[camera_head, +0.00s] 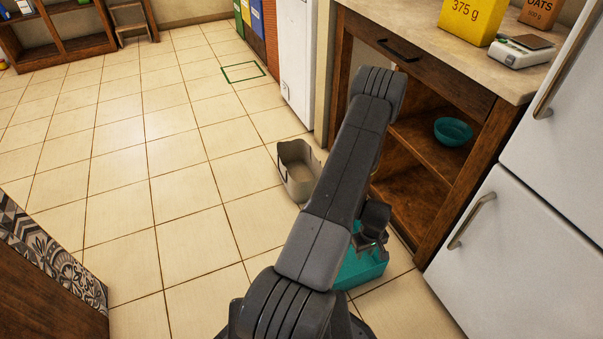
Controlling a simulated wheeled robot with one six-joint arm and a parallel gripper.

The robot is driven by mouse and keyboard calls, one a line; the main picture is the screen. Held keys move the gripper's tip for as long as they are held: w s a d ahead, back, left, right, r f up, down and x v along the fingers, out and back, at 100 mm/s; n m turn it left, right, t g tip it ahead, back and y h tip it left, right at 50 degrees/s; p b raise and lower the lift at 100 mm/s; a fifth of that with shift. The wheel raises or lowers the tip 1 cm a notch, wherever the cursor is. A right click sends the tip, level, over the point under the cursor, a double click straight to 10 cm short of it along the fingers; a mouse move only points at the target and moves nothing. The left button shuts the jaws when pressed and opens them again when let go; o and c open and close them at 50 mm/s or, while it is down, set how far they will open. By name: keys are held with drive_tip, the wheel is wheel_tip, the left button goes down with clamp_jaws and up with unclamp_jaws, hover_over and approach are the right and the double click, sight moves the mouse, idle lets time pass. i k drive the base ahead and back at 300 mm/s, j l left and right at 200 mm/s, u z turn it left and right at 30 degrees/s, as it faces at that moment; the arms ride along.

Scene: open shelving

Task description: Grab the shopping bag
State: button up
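A beige-grey open-topped container (299,180) with a dark handle-like mark stands on the floor at the picture's centre, left of my arm; it looks like the shopping bag, but I cannot be sure. A teal open-topped box or bag (365,272) is on the floor in front of the cabinet, partly hidden by my arm. My gripper (371,244) is dark and points down above or at the teal thing. I cannot tell whether it touches it, and its fingers are too small and hidden to read.
A wooden cabinet (447,178) with open shelves holds a teal bowl (453,131). A white fridge (520,230) is at the right. A patterned-top wooden unit (50,250) is at lower left. Bins (256,22) stand at the back. The tiled floor on the left is clear.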

sight(299, 171)
drive_tip(key=i+j, duration=0.5)
drive_tip(key=i, duration=0.15)
drive_tip(key=i+j, duration=0.45)
drive_tip(key=i, duration=0.2)
drive_tip(key=i+j+u, duration=0.1)
drive_tip(key=i, duration=0.5)
